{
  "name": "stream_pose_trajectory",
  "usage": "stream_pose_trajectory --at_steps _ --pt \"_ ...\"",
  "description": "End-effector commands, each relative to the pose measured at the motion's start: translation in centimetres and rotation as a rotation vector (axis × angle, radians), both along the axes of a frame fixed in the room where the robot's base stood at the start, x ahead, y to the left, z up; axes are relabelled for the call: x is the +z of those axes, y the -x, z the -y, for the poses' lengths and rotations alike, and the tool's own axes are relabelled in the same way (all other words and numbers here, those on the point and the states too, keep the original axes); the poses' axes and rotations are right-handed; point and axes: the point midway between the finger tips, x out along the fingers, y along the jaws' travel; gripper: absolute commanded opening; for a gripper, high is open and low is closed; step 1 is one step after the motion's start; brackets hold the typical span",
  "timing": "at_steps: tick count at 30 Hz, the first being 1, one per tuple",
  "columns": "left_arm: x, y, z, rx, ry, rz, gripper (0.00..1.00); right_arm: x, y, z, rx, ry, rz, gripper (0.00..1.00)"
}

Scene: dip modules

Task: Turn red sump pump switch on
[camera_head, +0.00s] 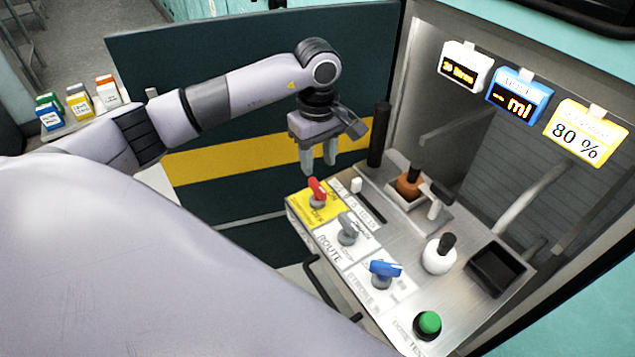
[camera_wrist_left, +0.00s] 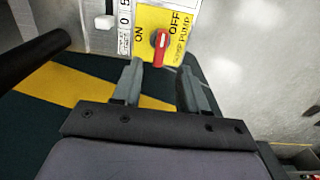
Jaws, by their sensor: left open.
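The red sump pump switch (camera_head: 317,190) stands on a yellow plate (camera_head: 300,208) at the panel's far left corner. In the left wrist view the red handle (camera_wrist_left: 161,48) sits between the printed words ON, on the left, and OFF, at the upper right. Which word the handle points to is not clear. My left gripper (camera_head: 318,164) is open and empty, fingers down, just behind and above the switch in the head view. In the wrist view its fingertips (camera_wrist_left: 160,68) lie on either side of the handle's near end, with no clear contact. My right gripper is not in view.
Beside it are a grey switch (camera_head: 348,230), a blue switch (camera_head: 384,270) and a green button (camera_head: 428,323). A black post (camera_head: 379,135) stands close right of the gripper. An orange-brown vessel (camera_head: 409,184) and a white vessel (camera_head: 438,254) stand farther right. Displays hang above.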

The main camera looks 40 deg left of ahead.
Motion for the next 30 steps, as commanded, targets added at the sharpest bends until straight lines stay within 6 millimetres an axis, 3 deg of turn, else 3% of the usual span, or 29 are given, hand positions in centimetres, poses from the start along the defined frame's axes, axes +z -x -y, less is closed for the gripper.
stream_pose_trajectory --at_steps 15,25,26,27,30 --pt "-6.4 0.1 -0.1 0.0 -0.007 -0.003 0.43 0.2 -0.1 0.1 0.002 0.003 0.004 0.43" --pt "-7.0 0.0 -0.1 -0.001 -0.006 -0.001 0.43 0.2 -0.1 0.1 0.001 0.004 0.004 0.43" --pt "-7.0 0.0 -0.1 -0.001 -0.006 -0.001 0.39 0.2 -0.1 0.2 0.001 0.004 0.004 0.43" --pt "-7.0 0.0 -0.1 -0.001 -0.006 -0.001 0.26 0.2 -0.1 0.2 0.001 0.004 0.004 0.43" --pt "-7.0 0.0 -0.1 -0.001 -0.006 -0.001 0.0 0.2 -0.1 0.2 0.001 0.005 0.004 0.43"
